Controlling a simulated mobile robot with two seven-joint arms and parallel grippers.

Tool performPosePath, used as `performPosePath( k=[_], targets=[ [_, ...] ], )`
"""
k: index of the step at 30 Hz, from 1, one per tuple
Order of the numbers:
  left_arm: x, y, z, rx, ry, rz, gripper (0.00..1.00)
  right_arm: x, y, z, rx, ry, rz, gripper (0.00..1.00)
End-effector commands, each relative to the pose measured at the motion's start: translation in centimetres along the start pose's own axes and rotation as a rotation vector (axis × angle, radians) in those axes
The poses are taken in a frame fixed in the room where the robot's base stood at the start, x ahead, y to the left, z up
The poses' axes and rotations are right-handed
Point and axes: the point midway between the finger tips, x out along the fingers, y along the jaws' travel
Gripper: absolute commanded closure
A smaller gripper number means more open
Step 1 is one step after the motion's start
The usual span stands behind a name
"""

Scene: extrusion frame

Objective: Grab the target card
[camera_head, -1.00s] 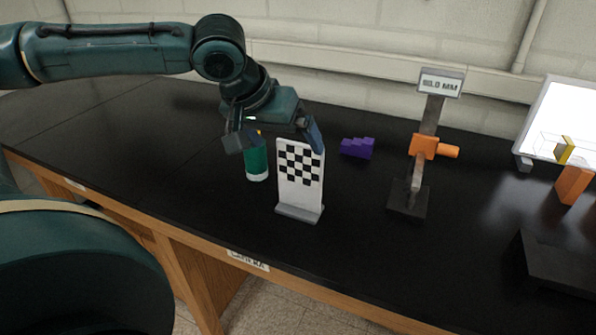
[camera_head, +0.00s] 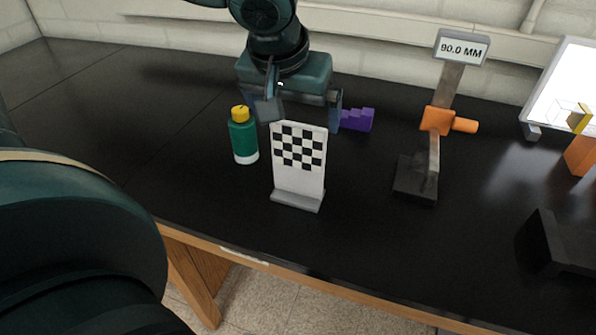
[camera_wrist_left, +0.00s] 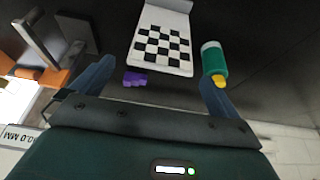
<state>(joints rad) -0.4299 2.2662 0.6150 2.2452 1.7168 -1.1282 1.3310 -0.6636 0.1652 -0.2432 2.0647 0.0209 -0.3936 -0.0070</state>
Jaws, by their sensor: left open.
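The target card (camera_head: 299,165) is a white upright plate with a black checker pattern on its upper half. It stands in a grey foot on the black table. My left gripper (camera_head: 303,108) is open above and behind the card's top edge in the head view, its fingers spread wider than the card. In the left wrist view the card (camera_wrist_left: 163,40) lies ahead of the open left gripper (camera_wrist_left: 155,76), between the lines of the two fingers, with nothing held. My right gripper is not in view.
A green bottle (camera_head: 243,139) with a yellow cap stands just left of the card. A purple stepped block (camera_head: 357,120) sits behind right. A gauge stand (camera_head: 416,181) with an orange slide is further right. A dark block (camera_head: 565,243) lies at right. The table's front is clear.

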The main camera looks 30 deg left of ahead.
Motion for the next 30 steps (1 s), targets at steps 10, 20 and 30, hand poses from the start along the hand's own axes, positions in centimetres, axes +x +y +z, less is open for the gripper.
performPosePath(
  k=[10,20,30],
  targets=[
    [3.4,-0.1,0.0,-0.001,-0.004,0.001,0.00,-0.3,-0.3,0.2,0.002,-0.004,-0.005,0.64],
    [7.0,-0.3,-0.1,0.001,0.000,0.002,0.00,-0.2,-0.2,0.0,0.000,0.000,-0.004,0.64],
    [7.0,-0.3,-0.1,0.001,0.001,0.002,0.11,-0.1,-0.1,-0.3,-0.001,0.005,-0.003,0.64]
  ],
)
